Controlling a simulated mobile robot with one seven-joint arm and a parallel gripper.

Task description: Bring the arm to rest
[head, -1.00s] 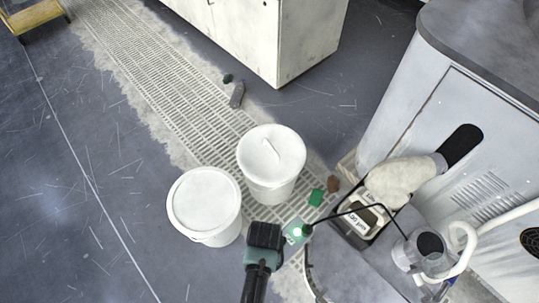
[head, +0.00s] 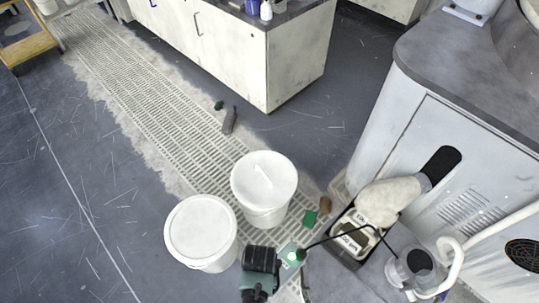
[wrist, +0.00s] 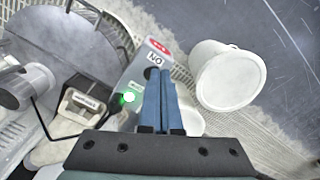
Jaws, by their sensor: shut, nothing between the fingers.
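My gripper (wrist: 162,102) shows in the wrist view with its two blue fingers together and nothing between them. In the head view my dark and green wrist (head: 262,268) is at the bottom middle, in front of the two white buckets; the fingertips cannot be made out there. The gripper hangs in the air, apart from anything I can see. A grey box with a green light (wrist: 128,97) lies just left of the fingers in the wrist view and shows beside my wrist in the head view (head: 291,255).
Two lidded white buckets (head: 201,232) (head: 264,186) stand on the floor grating (head: 140,85). A dark caddy with labelled bottles (head: 345,250) and a clear jug (head: 415,268) are at the right. A grey machine (head: 440,110) stands behind them. The left floor is open.

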